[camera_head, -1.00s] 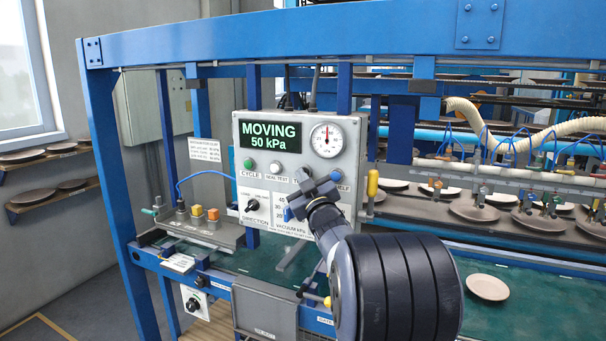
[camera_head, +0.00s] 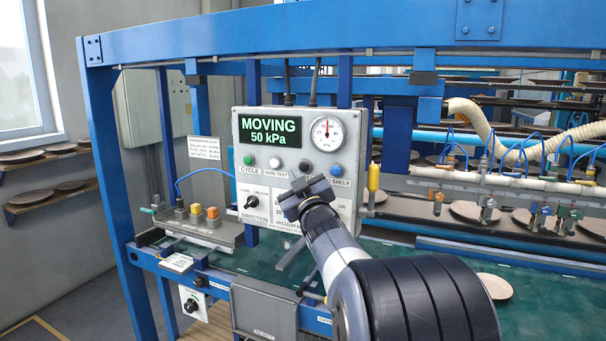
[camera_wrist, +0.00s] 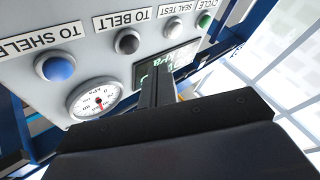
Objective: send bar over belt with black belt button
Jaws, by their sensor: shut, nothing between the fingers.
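The control panel (camera_head: 240,150) shows "MOVING 50 kPa" on its display. The black button (camera_head: 304,167) shows just above my gripper; in the wrist view it is the dark button (camera_wrist: 127,41) labelled "TO BELT". My gripper (camera_head: 306,192) is shut and empty, in front of the panel's lower middle. In the wrist view its fingertips (camera_wrist: 157,85) overlap the display, apart from the black button in the picture. The bar (camera_head: 490,181), a white pipe with blue hoses and suction fittings, hangs at right over the row of plates behind the green belt (camera_head: 545,305).
A blue button (camera_head: 337,170) sits right of the black one; white (camera_head: 275,162) and green (camera_head: 249,160) buttons sit left. A gauge (camera_head: 327,132) is above. Direction and vacuum knobs are below, partly hidden by my arm. A plate (camera_head: 496,286) lies on the belt.

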